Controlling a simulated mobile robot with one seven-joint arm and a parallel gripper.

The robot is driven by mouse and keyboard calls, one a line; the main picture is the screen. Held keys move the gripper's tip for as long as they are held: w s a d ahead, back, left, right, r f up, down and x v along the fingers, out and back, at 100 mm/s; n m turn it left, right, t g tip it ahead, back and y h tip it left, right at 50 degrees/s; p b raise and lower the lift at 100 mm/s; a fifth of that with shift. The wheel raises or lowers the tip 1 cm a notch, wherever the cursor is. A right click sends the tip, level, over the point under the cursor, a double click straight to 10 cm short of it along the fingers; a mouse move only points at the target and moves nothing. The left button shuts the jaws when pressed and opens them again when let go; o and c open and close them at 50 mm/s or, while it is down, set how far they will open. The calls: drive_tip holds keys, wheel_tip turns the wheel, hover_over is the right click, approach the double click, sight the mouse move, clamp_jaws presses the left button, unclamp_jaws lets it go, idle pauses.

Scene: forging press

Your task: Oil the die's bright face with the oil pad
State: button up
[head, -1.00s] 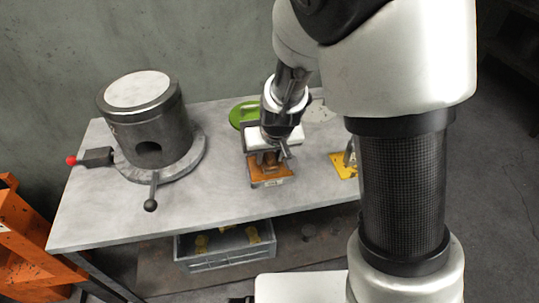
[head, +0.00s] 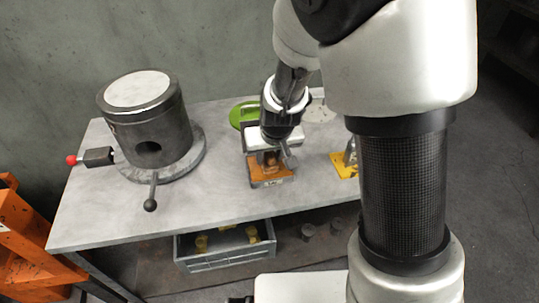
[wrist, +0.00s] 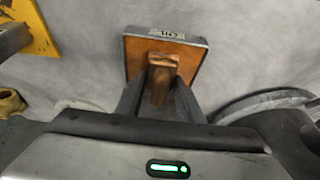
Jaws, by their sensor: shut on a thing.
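The oil pad appears as a brown-orange block with an upright copper-brown handle (wrist: 160,82), in a shallow grey tray (wrist: 193,42) with a small label. My gripper (wrist: 158,95) is shut on the handle, one finger on each side. In the head view my gripper (head: 272,158) is over the orange surface (head: 262,174), partly hiding it. A dark, heavy cylinder (head: 160,125) with a bright round top (head: 138,89) stands upright at the left of the table; it may be the die. My gripper is well to its right.
The cylinder's base has a red-knobbed part (head: 85,158) and a ball-ended lever (head: 151,195). A green round thing (head: 240,114) lies behind my gripper, a yellow piece (head: 342,166) to its right. A grey crate (head: 225,259) sits below. The table (head: 205,190) is clear between cylinder and tray.

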drive_tip(key=shift+r+p, duration=3.1)
drive_tip(key=shift+r, duration=0.4)
drive_tip(key=s+d+r+m+p, duration=0.1)
drive_tip(key=d+p, duration=0.1)
drive_tip(key=d, duration=0.4)
drive_tip(key=s+d+r+m+p, duration=0.1)
drive_tip(key=s+d+r+p, duration=0.1)
drive_tip(key=d, duration=0.4)
drive_tip(key=shift+s+d+h, duration=0.2)
drive_tip(key=shift+d+h, duration=0.2)
